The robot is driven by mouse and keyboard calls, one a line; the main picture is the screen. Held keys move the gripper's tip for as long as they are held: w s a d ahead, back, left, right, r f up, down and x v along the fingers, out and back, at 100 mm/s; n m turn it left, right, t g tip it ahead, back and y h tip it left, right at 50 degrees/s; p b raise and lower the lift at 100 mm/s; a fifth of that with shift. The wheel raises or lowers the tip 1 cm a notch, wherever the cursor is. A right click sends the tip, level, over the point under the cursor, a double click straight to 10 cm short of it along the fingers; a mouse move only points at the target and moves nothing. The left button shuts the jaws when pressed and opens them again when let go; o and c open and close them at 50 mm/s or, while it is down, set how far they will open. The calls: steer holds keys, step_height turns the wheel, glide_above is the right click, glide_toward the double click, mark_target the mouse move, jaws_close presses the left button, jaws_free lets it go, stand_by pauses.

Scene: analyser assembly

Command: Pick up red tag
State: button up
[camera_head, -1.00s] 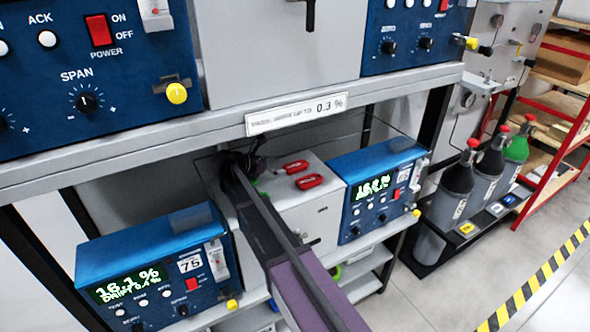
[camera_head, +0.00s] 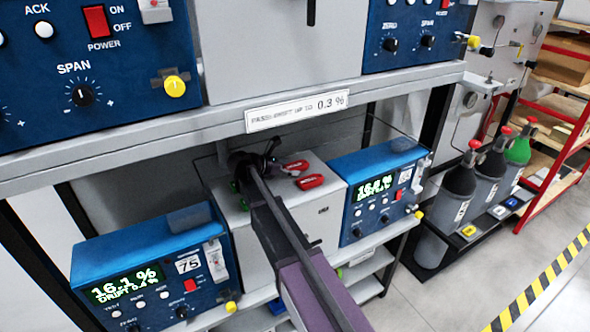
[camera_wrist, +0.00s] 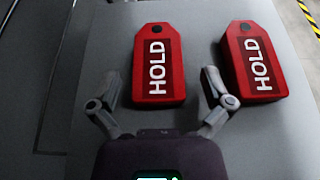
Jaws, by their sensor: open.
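Two red tags marked HOLD lie flat on the light grey top of a cabinet. In the wrist view the left red tag (camera_wrist: 158,66) lies ahead of and between my open fingers, apart from them. The right red tag (camera_wrist: 253,62) lies beyond my right finger. In the head view the far tag (camera_head: 295,166) and the near tag (camera_head: 309,181) show just right of my arm's end. My gripper (camera_wrist: 158,88) is open and empty. In the head view its fingers are dark and small near the cabinet's back.
The grey cabinet (camera_head: 325,211) stands on a shelf between a blue analyser (camera_head: 150,262) at left and another blue analyser (camera_head: 380,185) at right. The upper shelf edge (camera_head: 400,88) runs above my arm. Green objects (camera_head: 236,187) lie left of my arm. Gas bottles (camera_head: 460,180) stand at the right.

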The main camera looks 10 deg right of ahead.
mark_target(290, 167)
stand_by(0.3)
steer(key=c, duration=1.1)
steer(key=shift+r, duration=0.2)
step_height(290, 167, up, 3)
steer(key=p, duration=0.3)
steer(key=s+d, duration=0.2)
steer(key=s, duration=0.2)
steer(key=s+d+r+p, duration=0.1)
steer(key=s+d, duration=0.5)
steer(key=s, duration=0.1)
steer(key=shift+s+d+r+p, duration=0.15)
steer(key=shift+s+r+p, duration=0.15)
steer(key=shift+p, duration=0.1)
steer(key=shift+s+d, duration=0.55)
steer(key=shift+s, duration=0.15)
